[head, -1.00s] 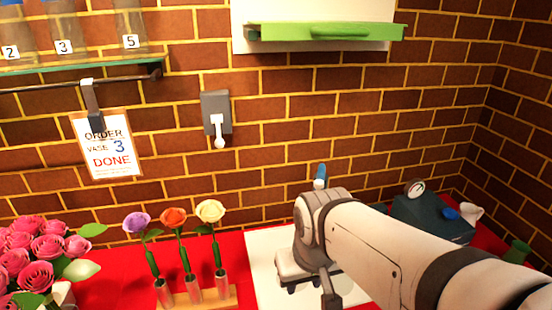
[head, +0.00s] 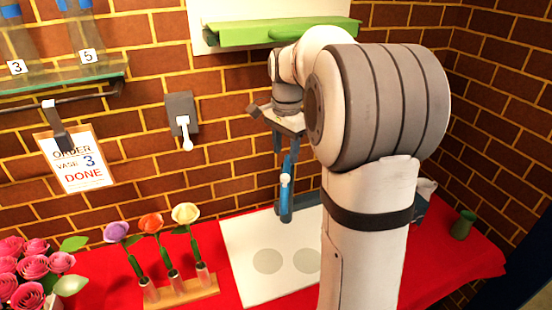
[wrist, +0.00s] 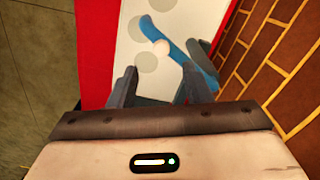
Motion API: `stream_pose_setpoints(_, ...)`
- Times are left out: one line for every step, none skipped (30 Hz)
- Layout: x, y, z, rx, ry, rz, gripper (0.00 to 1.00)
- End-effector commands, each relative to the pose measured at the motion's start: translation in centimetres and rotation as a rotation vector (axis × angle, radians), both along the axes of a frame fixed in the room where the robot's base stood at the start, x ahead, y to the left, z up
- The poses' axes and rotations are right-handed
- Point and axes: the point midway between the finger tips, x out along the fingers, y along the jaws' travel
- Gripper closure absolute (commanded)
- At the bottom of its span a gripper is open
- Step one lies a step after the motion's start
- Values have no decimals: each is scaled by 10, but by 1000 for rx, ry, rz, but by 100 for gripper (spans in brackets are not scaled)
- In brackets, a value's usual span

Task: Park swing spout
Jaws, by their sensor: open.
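The swing spout (head: 285,200) is a blue arm with a small white knob, above the white panel near the brick wall. My gripper (head: 286,152) is open and points down just above the spout, which shows below the fingers. In the wrist view, the blue spout (wrist: 197,52) slants from the upper middle down to the right finger, and its white knob (wrist: 161,47) lies ahead of the gap between my fingers (wrist: 160,90). I cannot tell whether a finger touches it. My arm hides the spout's surroundings on the right.
The white panel (head: 250,236) with grey circles lies on the red counter (head: 452,258). A wooden flower holder (head: 190,292) stands left of it. A green shelf (head: 240,33) and a grey wall switch (head: 181,113) are on the wall. A green vase (head: 463,225) stands at right.

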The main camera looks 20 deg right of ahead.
Motion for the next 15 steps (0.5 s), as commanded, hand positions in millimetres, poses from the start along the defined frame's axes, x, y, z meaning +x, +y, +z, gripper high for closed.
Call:
stream_pose_setpoints(3,-2,-1,1,5,-16,55)
stream_pose_setpoints(3,-3,-3,1,6,-22,55)
stream_pose_setpoints(4,-3,-6,2,7,-25,55)
stream_pose_setpoints(4,-3,-10,2,7,-26,55)
stream_pose_setpoints(3,-3,-14,2,7,-26,55)
stream_pose_setpoints(3,-2,-20,2,7,-25,55)
stream_pose_setpoints(3,-2,-25,2,8,-24,55)
stream_pose_setpoints(3,-2,-30,2,8,-24,55)
stream_pose_setpoints(3,-2,-37,2,9,-24,55)
stream_pose_setpoints(3,-2,-42,1,8,-23,55)
stream_pose_setpoints(3,-2,-47,1,8,-23,55)
stream_pose_setpoints(3,-2,-53,2,7,-23,55)
stream_pose_setpoints(3,-2,-57,2,7,-22,55)
stream_pose_setpoints(3,-2,-61,2,7,-22,55)
stream_pose_setpoints(3,-2,-65,2,6,-22,55)
